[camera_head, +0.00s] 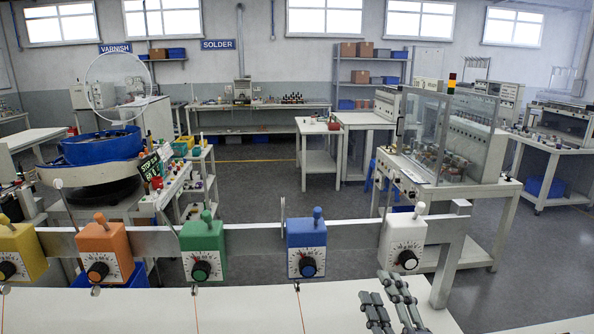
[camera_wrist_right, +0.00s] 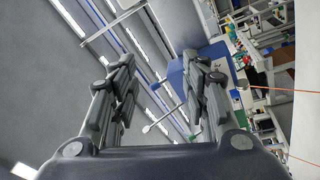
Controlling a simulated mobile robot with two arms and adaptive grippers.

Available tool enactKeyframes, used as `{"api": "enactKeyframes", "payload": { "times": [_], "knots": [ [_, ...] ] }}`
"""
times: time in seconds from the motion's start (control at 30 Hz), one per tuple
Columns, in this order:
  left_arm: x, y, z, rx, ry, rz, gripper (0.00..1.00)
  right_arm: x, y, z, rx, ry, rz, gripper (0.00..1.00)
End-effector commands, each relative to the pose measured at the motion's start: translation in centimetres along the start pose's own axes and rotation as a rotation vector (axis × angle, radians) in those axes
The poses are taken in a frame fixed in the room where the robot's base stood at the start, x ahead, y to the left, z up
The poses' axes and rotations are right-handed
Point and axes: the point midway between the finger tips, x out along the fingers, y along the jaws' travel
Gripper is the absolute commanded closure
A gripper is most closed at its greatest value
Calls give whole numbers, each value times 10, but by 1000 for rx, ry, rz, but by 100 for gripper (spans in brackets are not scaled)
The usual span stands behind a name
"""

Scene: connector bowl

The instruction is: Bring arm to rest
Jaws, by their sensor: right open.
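My right gripper (camera_head: 392,302) shows at the bottom right of the head view, over the white bench top (camera_head: 200,315), in front of the white dial box (camera_head: 403,240). In the right wrist view my gripper (camera_wrist_right: 160,90) has its two fingers apart with nothing between them. Behind the fingers a blue box (camera_wrist_right: 193,75) and a thin rod with a pale tip show. My left gripper is not in the head view.
A metal rail (camera_head: 260,238) carries yellow, orange, green (camera_head: 202,250), blue (camera_head: 307,247) and white dial boxes across the bench. A blue bowl feeder (camera_head: 100,147) stands at the left. A glass-walled machine (camera_head: 450,135) stands at the right. Grey floor lies between.

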Motion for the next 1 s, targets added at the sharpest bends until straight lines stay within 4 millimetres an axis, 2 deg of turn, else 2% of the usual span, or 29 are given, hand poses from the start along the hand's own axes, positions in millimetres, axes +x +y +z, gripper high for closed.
{"api": "enactKeyframes", "payload": {
  "times": [0.03,0.1,0.17,0.2,0.27,0.3,0.4,0.5,0.63,0.77,0.83,1.0],
  "knots": [
    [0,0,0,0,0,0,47,-15,-16,23,98,-111,-53,57],
    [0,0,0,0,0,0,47,-38,-40,52,228,-266,-129,57],
    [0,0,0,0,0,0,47,-63,-63,74,335,-399,-199,57],
    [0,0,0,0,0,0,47,-82,-79,85,402,-486,-248,57],
    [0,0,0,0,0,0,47,-114,-102,99,497,-615,-323,57],
    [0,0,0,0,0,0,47,-136,-117,104,556,-697,-373,57],
    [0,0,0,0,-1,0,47,-189,-147,110,673,-876,-489,57],
    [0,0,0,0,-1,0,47,-236,-168,107,760,-1021,-589,57],
    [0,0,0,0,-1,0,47,-291,-187,96,846,-1181,-709,57],
    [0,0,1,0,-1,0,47,-342,-196,80,912,-1326,-824,57],
    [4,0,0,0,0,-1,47,-337,-219,92,902,-1323,-822,57],
    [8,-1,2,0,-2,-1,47,-339,-266,113,895,-1335,-835,57]
  ]
}}
